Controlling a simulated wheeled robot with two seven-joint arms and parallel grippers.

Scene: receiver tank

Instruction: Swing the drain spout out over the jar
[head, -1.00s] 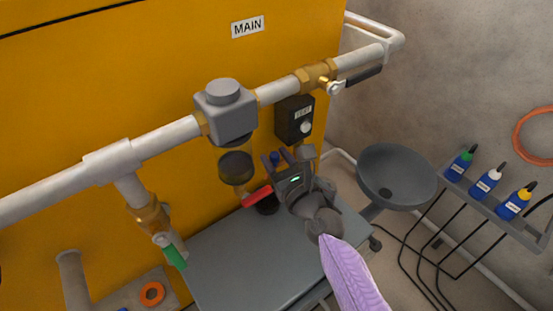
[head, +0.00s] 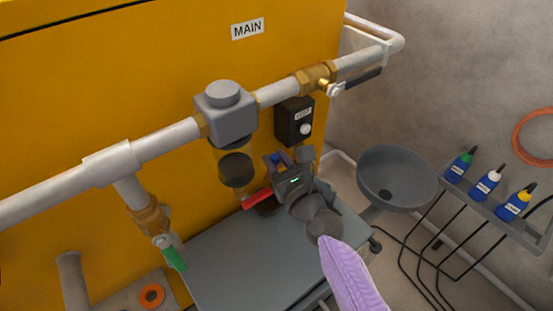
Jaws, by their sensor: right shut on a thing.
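The red bar that I take for the drain spout (head: 257,199) shows below the clear bowl (head: 236,171), its right end hidden by my right gripper (head: 289,158). My right gripper is shut, fingers toward the yellow panel. A bit of blue shows at its fingers. The grip point itself is hidden, but the red bar runs in at the gripper. A dark round thing, likely the jar (head: 267,208), stands on the grey bench below the red bar, partly covered by the bar and gripper. My left gripper is not in view.
The grey bench top (head: 225,262) is clear at the front. A white pipe (head: 165,138) with a grey filter head (head: 228,112) runs above. A black box (head: 294,121) is behind the gripper. A grey funnel (head: 397,165) stands right, near a bottle shelf (head: 500,212).

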